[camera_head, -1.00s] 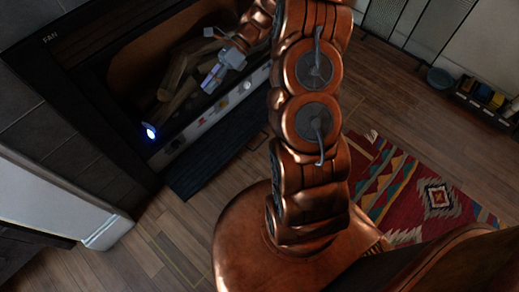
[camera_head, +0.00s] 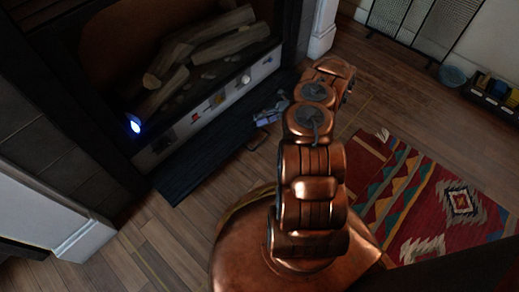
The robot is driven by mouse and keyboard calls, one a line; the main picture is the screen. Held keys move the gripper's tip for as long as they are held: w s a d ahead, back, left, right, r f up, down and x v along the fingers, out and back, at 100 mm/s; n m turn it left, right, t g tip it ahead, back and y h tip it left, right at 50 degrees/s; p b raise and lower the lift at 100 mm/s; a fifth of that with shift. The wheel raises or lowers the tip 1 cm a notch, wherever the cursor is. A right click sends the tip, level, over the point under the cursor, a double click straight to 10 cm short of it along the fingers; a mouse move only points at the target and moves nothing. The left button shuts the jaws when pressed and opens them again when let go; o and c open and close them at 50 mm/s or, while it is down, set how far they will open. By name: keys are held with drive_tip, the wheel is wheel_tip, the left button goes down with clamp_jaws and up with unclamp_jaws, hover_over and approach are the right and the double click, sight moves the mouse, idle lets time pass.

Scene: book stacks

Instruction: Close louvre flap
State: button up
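The louvre flap (camera_head: 192,158) is a long dark panel along the foot of the fireplace. It is folded down and out, close to the floor. The control strip (camera_head: 205,106) above it, with a knob and small coloured marks, is uncovered. My gripper (camera_head: 264,118) is low near the right part of the flap, by its outer edge. I cannot tell whether it touches the flap. Its fingers are small and dark here, so their opening is unclear, and my arm hides part of the area to the right.
Logs (camera_head: 212,42) lie in the fireplace opening above the strip. A blue light (camera_head: 134,126) glows at its left end. Wooden floor (camera_head: 200,222) in front is clear. A patterned rug (camera_head: 440,205) lies to the right. A mesh screen (camera_head: 425,25) stands at the back.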

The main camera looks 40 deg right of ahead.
sight(261, 143)
drive_tip(key=s+d+f+m+b, duration=0.1)
drive_tip(key=f, duration=0.3)
drive_tip(key=s+d+f+m+t+b, duration=0.1)
drive_tip(key=s+d+f+m, duration=0.1)
drive_tip(key=f, duration=0.2)
drive_tip(key=s+d+f+m+t+h+b, duration=0.1)
drive_tip(key=s+f, duration=0.1)
drive_tip(key=f, duration=0.2)
drive_tip(key=shift+s+d+f+m, duration=0.1)
drive_tip(key=shift+d+f+m, duration=0.1)
drive_tip(key=shift+f+m, duration=0.2)
drive_tip(key=shift+b+x, duration=1.75)
drive_tip(key=shift+x, duration=2.15)
drive_tip(key=shift+c, duration=0.2)
clamp_jaws()
drive_tip(key=shift+r, duration=0.1)
